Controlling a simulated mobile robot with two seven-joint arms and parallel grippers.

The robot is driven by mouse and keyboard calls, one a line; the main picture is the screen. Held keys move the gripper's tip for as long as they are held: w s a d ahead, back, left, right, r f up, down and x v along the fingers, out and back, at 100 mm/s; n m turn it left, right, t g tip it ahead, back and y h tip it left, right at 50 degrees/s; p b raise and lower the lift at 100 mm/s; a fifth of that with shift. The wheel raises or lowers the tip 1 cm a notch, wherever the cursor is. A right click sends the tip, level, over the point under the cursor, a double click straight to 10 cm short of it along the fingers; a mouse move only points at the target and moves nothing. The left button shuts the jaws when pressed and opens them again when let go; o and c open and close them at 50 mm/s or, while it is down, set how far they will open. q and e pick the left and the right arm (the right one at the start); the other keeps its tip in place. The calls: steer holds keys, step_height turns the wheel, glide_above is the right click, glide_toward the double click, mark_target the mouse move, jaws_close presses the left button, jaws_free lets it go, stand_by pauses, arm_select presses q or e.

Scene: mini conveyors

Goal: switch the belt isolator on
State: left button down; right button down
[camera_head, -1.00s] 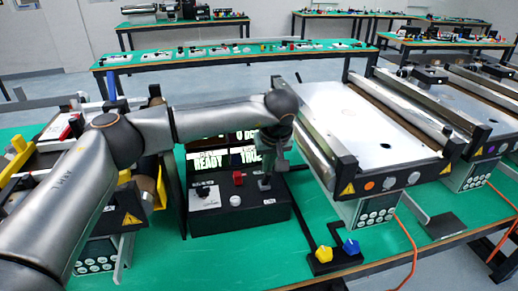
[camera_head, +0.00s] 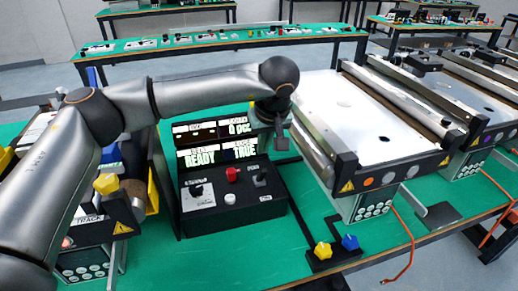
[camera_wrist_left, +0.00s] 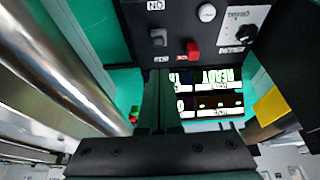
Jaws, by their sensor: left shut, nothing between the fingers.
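A black control box (camera_head: 240,214) stands on the green table in the middle of the head view. It carries a grey lever switch (camera_head: 260,178), a red button (camera_head: 231,174), a white button (camera_head: 230,198) and a black knob on a white plate (camera_head: 198,190). In the wrist view the lever (camera_wrist_left: 158,37) stands between two small labels, the front one reading ON. I cannot tell its exact tilt, nor read which control is named the isolator. My left gripper (camera_head: 281,144) is shut and empty, above and behind the lever, apart from it. My right gripper is not in view.
Display screens (camera_head: 212,146) behind the box read READY, TRUE and 0 pcs. A conveyor (camera_head: 350,120) with a steel roller stands close on the right. A yellow knob (camera_head: 322,250) and a blue knob (camera_head: 350,243) sit in front. Other machinery is at the left.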

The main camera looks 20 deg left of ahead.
arm_select(q)
steer(key=s+d+r, duration=0.2)
steer(key=s+r, duration=0.1)
steer(key=shift+s+d+r, duration=0.1)
steer(key=shift+d+r, duration=0.1)
stand_by(0.4)
